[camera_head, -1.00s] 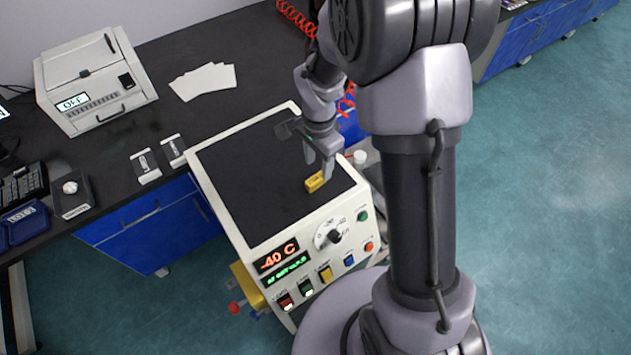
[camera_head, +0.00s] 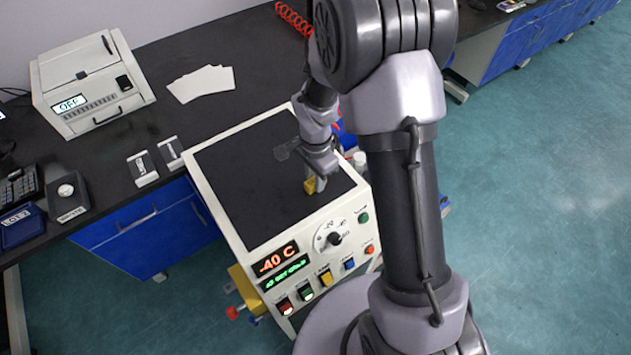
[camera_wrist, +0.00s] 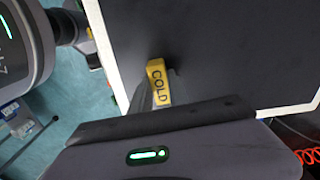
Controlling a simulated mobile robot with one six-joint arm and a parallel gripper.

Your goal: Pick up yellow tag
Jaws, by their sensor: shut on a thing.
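The yellow tag (camera_head: 309,187) is at my gripper's fingertips, over the right part of the machine's black top (camera_head: 235,185). In the wrist view the yellow tag (camera_wrist: 158,82) reads "COLD". My gripper (camera_head: 316,183) points down and is shut on the tag; it also shows in the wrist view (camera_wrist: 160,88). The fingers cover part of the tag. I cannot tell whether the tag still touches the black top.
The machine's front panel shows "-40 C" (camera_head: 278,259), with a dial (camera_head: 334,239) and several buttons. A white device (camera_head: 90,85), white sheets (camera_head: 201,84) and small holders (camera_head: 142,168) are on the dark bench. The black top left of my gripper is clear.

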